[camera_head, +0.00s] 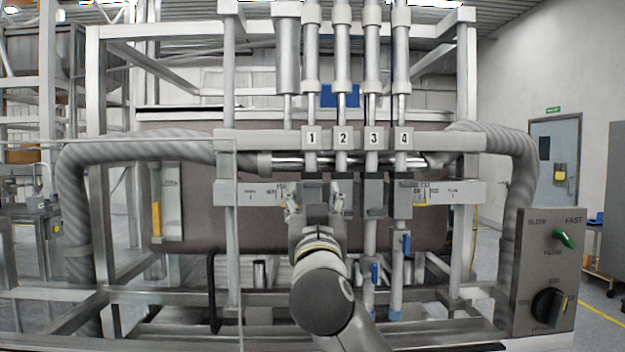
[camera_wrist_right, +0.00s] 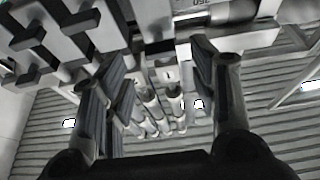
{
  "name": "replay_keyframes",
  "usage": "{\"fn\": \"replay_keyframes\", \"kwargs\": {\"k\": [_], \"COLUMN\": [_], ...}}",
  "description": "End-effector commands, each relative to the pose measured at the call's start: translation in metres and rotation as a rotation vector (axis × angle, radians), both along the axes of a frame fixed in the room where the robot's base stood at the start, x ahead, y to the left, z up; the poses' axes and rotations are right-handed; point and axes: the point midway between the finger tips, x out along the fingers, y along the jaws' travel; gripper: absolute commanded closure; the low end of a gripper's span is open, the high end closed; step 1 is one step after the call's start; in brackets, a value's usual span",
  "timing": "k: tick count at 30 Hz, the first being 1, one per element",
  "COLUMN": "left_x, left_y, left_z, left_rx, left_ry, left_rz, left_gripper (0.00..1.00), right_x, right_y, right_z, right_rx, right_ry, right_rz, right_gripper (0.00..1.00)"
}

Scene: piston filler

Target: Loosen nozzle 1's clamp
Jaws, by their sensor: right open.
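The white plate of nozzle 1 (camera_head: 312,138) is leftmost in a row numbered 1 to 4, under upright cylinders. My right gripper (camera_head: 314,200) is just below it, in front of the ruled crossbar. Its two fingers are spread and hold nothing; they also show apart in the right wrist view (camera_wrist_right: 160,80). The gripper and its arm hide the lower part of nozzle 1, so I cannot make out its clamp in the head view. In the right wrist view, dark cross-shaped handles (camera_wrist_right: 80,22) stand at the upper left, outside the fingers; I cannot tell which nozzle each belongs to. My left gripper is out of view.
The ruled crossbar (camera_head: 252,193) runs behind the gripper. Blue-handled valves (camera_head: 406,243) hang to the right of my arm. A thick ribbed hose (camera_head: 72,200) bends down at the left. A control box (camera_head: 547,270) with a green switch stands at the right.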

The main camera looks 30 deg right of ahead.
Motion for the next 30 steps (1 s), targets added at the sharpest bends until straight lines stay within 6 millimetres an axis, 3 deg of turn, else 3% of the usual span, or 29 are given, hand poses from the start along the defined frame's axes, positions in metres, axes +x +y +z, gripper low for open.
{"fn": "replay_keyframes", "kwargs": {"k": [1,9,20,30], "left_x": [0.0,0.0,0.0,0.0], "left_y": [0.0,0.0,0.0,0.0], "left_z": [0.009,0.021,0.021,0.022], "left_rx": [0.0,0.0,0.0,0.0], "left_ry": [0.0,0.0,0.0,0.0], "left_rz": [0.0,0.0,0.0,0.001], "left_gripper": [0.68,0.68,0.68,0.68], "right_x": [0.008,0.035,0.04,0.04], "right_y": [-0.005,-0.021,-0.024,-0.024], "right_z": [0.008,0.019,0.019,0.019], "right_rx": [-0.002,-0.001,0.001,0.001], "right_ry": [0.002,0.002,0.001,0.001], "right_rz": [-0.003,0.001,0.002,0.002], "right_gripper": [0.46,0.46,0.46,0.89]}}
